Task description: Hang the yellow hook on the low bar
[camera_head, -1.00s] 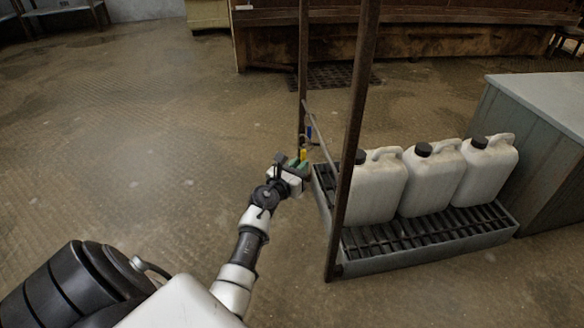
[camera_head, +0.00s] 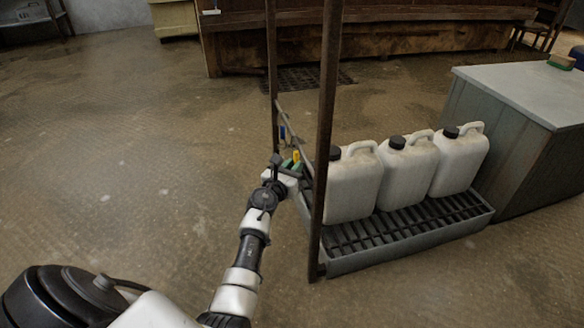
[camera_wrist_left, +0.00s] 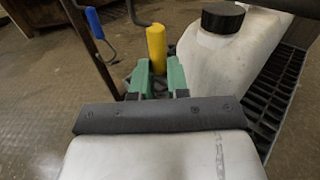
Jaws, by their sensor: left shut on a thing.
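My left gripper (camera_head: 291,165) is beside the rack, left of its near post. In the left wrist view its green fingertips (camera_wrist_left: 159,80) are shut on the lower part of the yellow hook (camera_wrist_left: 157,48). The yellow grip stands upright, with a thin dark metal rod bending off its top to the left. The hook also shows small in the head view (camera_head: 296,156). The low bar (camera_head: 294,128) runs between the two rusty posts, just beyond the gripper. I cannot tell whether the hook touches it. My right gripper is not in view.
A blue hook (camera_wrist_left: 94,23) is close to the far post (camera_head: 271,80). The near post (camera_head: 325,130) stands close right of my gripper. White jugs (camera_head: 407,172) stand on a grated tray (camera_head: 400,246), with a grey cabinet (camera_head: 520,95) behind. The floor at left is clear.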

